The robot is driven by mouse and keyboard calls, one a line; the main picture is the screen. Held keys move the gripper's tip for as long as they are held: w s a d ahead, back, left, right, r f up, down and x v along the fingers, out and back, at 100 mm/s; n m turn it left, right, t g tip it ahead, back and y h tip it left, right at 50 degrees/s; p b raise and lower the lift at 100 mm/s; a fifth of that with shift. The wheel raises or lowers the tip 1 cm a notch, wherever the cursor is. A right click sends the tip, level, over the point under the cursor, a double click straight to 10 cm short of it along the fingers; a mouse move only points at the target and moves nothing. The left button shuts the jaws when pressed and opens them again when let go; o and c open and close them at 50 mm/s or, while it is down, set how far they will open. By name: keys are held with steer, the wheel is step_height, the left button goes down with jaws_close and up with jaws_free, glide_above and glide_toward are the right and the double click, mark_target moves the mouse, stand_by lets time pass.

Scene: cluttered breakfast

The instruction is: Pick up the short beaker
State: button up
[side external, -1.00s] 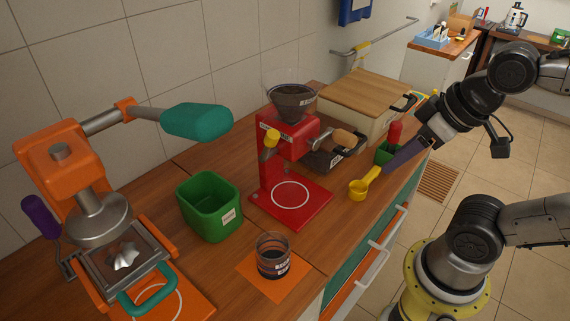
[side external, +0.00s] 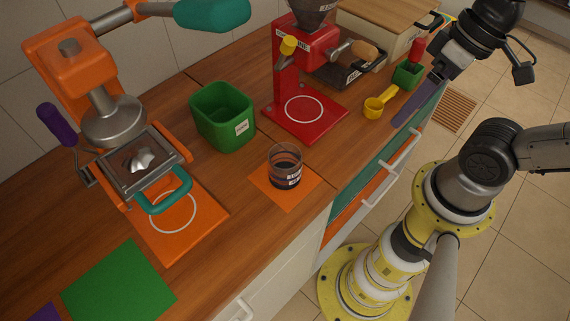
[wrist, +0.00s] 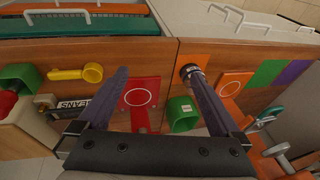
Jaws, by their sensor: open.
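The short beaker (side external: 285,168) is a clear glass with dark contents and a label. It stands upright on an orange mat (side external: 262,187) near the counter's front edge. In the wrist view the beaker (wrist: 189,74) shows right beside the tip of the right finger, partly covered by it. My gripper (wrist: 156,73) is open and empty, with two long dark fingers pointing at the counter.
A green bin (side external: 224,118) and a red grinder (side external: 304,112) stand behind the beaker. A yellow scoop (side external: 377,107) lies by the small green holder (side external: 407,75). An orange press (side external: 68,67) is at left. Bare counter lies between beaker and scoop.

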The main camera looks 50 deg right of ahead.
steer(key=a+f+m+g+y, duration=0.2)
steer(key=a+f+g+y, duration=0.1)
steer(key=f, duration=0.1)
steer(key=m+t+y, duration=0.9)
steer(key=m+t, duration=0.1)
steer(key=m, duration=1.1)
glide_toward(293, 160)
steer(key=s+r, duration=0.1)
steer(key=s, duration=0.1)
steer(key=s+r, duration=0.1)
steer(key=s, duration=0.1)
steer(key=shift+s+d+r, duration=0.1)
steer(key=shift+d+r, duration=0.1)
steer(key=shift+r, duration=0.15)
steer(key=shift+s+f+m+t, duration=0.2)
steer(key=shift+m+t, duration=0.3)
steer(key=shift+m, duration=0.4)
steer(key=shift+w+d+f+m+t+h, duration=0.15)
steer(key=shift+d+m+t+h, duration=0.15)
steer(key=shift+d+m+t, duration=0.15)
steer(key=shift+x, duration=4.35)
steer(key=shift+a, duration=0.15)
steer(key=shift+x, duration=2.55)
